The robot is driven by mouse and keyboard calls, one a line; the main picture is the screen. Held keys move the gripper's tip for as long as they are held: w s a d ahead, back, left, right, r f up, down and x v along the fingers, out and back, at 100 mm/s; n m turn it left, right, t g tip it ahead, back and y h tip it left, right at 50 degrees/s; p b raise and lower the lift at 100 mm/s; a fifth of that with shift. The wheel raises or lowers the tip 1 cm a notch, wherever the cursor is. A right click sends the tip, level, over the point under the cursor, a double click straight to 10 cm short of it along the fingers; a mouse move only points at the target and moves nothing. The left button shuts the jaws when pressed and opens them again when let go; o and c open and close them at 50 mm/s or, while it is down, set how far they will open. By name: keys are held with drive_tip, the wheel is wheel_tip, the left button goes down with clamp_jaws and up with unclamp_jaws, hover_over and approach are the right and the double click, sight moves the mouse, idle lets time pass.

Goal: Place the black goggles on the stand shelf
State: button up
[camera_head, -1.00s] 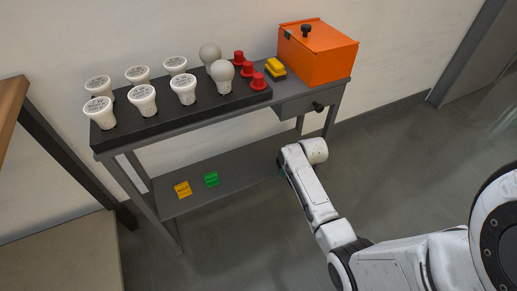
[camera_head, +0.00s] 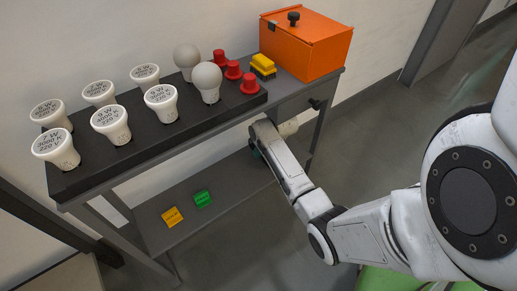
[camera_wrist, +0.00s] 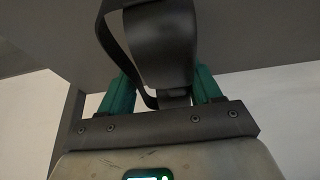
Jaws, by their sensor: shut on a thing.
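In the wrist view, my gripper (camera_wrist: 160,95) is shut on the black goggles (camera_wrist: 160,40), with one green finger on each side of them. The goggles' dark strap loops down at the left of the grip. The stand's lower shelf (camera_head: 233,190) is a grey board. A yellow block (camera_head: 172,216) and a green block (camera_head: 202,198) lie on it toward the left, and its right part is partly hidden.
The stand's top holds a black rack (camera_head: 120,160) with several bulbs and red caps, a yellow item (camera_head: 263,66) and an orange box (camera_head: 306,46). A drawer with a dark knob (camera_head: 316,103) sits under the right end. A grey surface (camera_wrist: 240,35) fills the wrist view's top.

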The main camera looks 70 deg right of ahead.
drive_tip(key=shift+w+f+b, duration=0.1)
drive_tip(key=shift+f+b, duration=0.3)
drive_tip(key=shift+f, duration=0.2)
drive_tip(key=shift+f+b, duration=0.15)
drive_tip(key=shift+b, duration=0.25)
drive_tip(key=shift+f, duration=0.15)
drive_tip(key=o, duration=1.1)
drive_tip(key=shift+c, duration=0.2)
